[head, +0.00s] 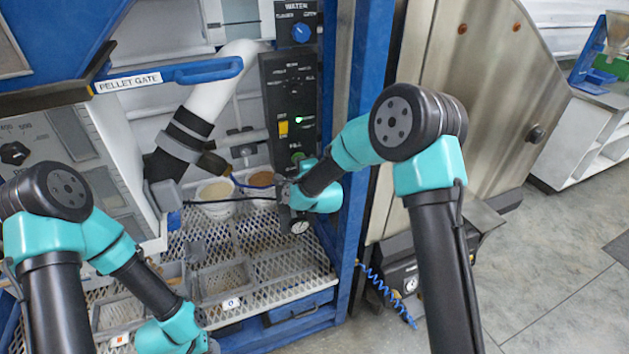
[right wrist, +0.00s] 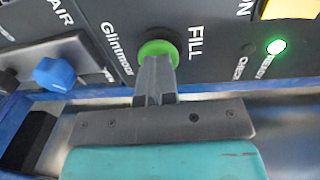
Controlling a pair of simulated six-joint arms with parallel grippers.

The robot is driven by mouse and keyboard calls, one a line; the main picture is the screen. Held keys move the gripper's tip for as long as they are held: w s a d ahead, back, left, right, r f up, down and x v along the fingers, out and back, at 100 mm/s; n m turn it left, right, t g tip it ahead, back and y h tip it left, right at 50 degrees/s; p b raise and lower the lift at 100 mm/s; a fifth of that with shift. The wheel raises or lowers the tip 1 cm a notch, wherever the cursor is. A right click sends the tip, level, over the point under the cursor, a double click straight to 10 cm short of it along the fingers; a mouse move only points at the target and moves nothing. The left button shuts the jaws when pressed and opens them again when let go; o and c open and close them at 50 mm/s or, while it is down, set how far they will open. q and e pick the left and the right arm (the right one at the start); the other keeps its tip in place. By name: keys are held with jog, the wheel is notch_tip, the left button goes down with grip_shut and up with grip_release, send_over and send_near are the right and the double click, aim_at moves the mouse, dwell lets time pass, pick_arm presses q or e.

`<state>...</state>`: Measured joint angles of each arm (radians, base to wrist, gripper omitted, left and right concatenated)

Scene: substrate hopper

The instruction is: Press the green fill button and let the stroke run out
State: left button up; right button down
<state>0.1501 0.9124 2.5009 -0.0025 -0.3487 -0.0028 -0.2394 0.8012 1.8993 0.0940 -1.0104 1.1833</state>
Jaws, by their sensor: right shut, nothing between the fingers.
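The green fill button (right wrist: 158,46) sits on the dark panel between the words "Glintmaur" and "FILL" in the right wrist view. It also shows as a small green spot (head: 297,157) low on the panel in the head view. My right gripper (right wrist: 156,66) is shut and empty, with its fingertips at the button and covering its lower part. I cannot tell whether the button is pressed in. In the head view my right gripper (head: 284,188) is at the panel's lower end. My left gripper (head: 207,346) is low at the bottom edge, its fingers not clear.
A green lamp (right wrist: 276,46) glows on the panel near a yellow switch (right wrist: 290,8). A blue knob (right wrist: 52,75) is at the left. A white pipe (head: 212,85) slants down toward a white bucket (head: 217,208). Grey trays (head: 222,282) lie on the mesh shelf.

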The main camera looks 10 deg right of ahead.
jog(key=v, duration=1.3)
jog(key=s+d+f+n+g, duration=0.3)
jog(key=s+f+g, duration=0.15)
jog(key=f, duration=0.35)
jog(key=s+d+f+n+g, duration=0.25)
jog(key=s+f, duration=0.35)
jog(key=f, duration=0.3)
jog(key=s+d+f+n+g, duration=0.2)
jog(key=s+f+n+g, duration=0.25)
jog(key=f, duration=0.35)
jog(key=s+d+f+n+g, duration=0.2)
jog(key=s+f, duration=0.4)
jog(key=s, duration=0.6)
jog(key=n+g, duration=0.1)
jog(key=g, duration=0.1)
jog(key=shift+n+g, duration=0.35)
jog(key=shift+n, duration=0.05)
